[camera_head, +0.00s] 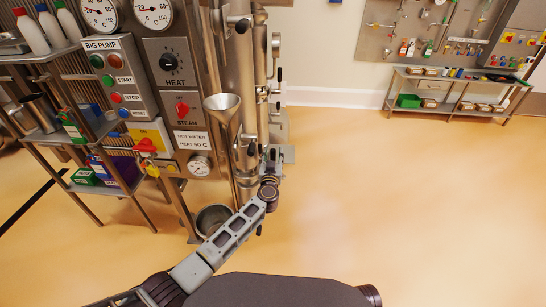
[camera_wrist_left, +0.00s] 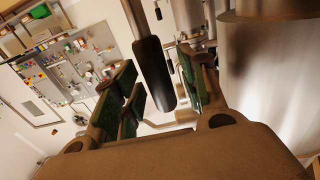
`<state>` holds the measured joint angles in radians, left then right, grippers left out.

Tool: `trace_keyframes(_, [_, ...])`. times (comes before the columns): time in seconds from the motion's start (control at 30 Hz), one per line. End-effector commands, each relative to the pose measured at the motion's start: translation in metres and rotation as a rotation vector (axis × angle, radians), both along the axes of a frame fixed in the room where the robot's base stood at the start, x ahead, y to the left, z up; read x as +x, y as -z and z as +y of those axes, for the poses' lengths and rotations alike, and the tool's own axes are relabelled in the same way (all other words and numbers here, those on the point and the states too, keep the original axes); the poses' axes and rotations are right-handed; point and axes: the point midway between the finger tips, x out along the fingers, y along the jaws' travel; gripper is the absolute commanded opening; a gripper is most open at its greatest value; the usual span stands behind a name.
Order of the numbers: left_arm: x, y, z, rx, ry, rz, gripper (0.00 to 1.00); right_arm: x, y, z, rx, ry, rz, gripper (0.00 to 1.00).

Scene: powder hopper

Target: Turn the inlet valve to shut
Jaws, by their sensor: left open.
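My left gripper (camera_head: 270,160) is beside the steel pipes at the right side of the machine, at the end of my arm coming in from the lower left. In the left wrist view its two green-padded fingers (camera_wrist_left: 155,95) are spread apart. A black valve handle (camera_wrist_left: 152,72) stands between them, with visible gaps to the pads, so it is not gripped. I take this to be the inlet valve's handle, though no label shows. In the head view the fingers and this handle are small and partly hidden by the arm. My right gripper is in neither view.
The control panel (camera_head: 117,70) and a steel funnel (camera_head: 222,103) are left of the gripper. A steel bucket (camera_head: 213,218) stands below, partly behind my arm. A large steel cylinder (camera_wrist_left: 265,75) is close on the right in the wrist view. The floor (camera_head: 390,200) to the right is clear.

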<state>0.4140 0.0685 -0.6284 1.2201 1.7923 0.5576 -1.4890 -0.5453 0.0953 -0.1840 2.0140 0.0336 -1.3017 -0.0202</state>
Motion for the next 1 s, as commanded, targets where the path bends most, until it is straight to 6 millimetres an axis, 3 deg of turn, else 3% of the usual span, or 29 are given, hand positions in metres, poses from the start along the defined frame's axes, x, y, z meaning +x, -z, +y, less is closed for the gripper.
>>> trace_keyframes(0.27, [0.0001,0.0002,-0.0002,0.000,0.000,0.001,0.41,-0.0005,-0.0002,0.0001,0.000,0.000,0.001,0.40])
trace_keyframes(0.6, [0.0000,0.0003,-0.0002,0.000,0.000,0.001,0.00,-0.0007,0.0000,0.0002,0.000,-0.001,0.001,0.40])
trace_keyframes(1.0, [-0.0005,0.0008,-0.0003,0.000,0.000,-0.002,0.00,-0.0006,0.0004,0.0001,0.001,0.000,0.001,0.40])
